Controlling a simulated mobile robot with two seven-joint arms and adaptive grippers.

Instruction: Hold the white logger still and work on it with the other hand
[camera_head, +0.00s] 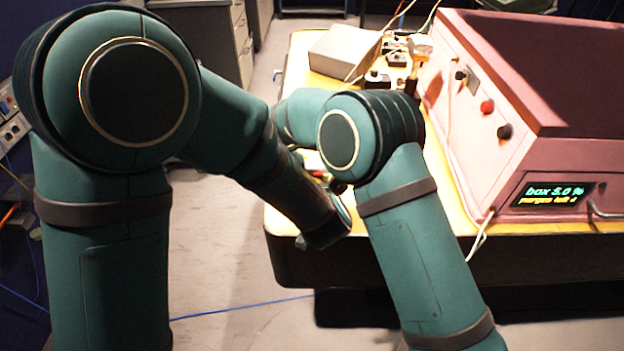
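I cannot make out the white logger; my arms cover the near left part of the table (455,262). My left arm comes in from the left and reaches across the table's left edge, its dark wrist end low over the front left corner. My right arm comes up from the bottom right and bends to the left behind its elbow. Both grippers are hidden, so I cannot see what they hold. Small bits of red and yellow show between the two arms, too covered to name.
A pink enclosure (560,150) with knobs and a display reading "box 5.0 %" fills the table's right side. A grey box (342,52) and small black units (397,58) with cables stand at the back. A white cable (478,243) hangs at the front. A blue cable (240,307) crosses the floor.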

